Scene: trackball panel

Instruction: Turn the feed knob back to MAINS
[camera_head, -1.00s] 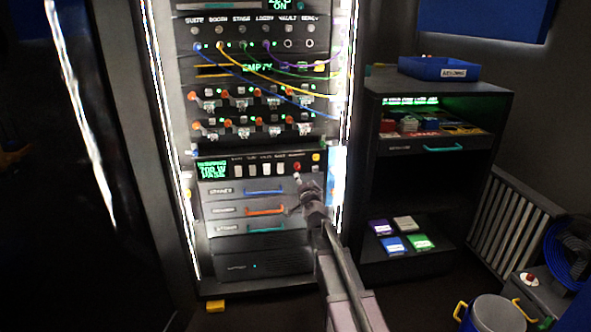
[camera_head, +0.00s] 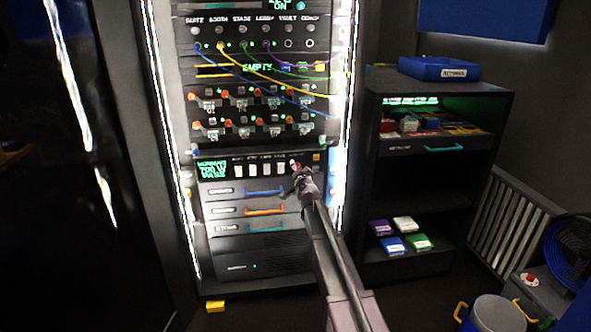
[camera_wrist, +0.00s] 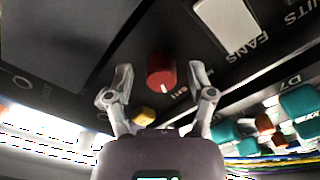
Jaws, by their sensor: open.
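The red feed knob (camera_wrist: 161,73) is on the black panel strip, with a pale pointer mark on its lower edge in the wrist view. My gripper (camera_wrist: 158,88) is open, with one finger on each side of the knob and a visible gap on both sides. In the head view, my gripper (camera_head: 299,172) is at the right end of the panel strip and covers most of the knob. The lettering beside the knob is partly hidden and I cannot read which position it points to.
White rocker switches (camera_head: 259,169) sit left of the knob, beside a green text display (camera_head: 212,170). A yellow button (camera_wrist: 144,115) is close to the left finger in the wrist view. Drawers with coloured handles (camera_head: 265,191) lie below. A dark shelf unit (camera_head: 436,90) stands to the right.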

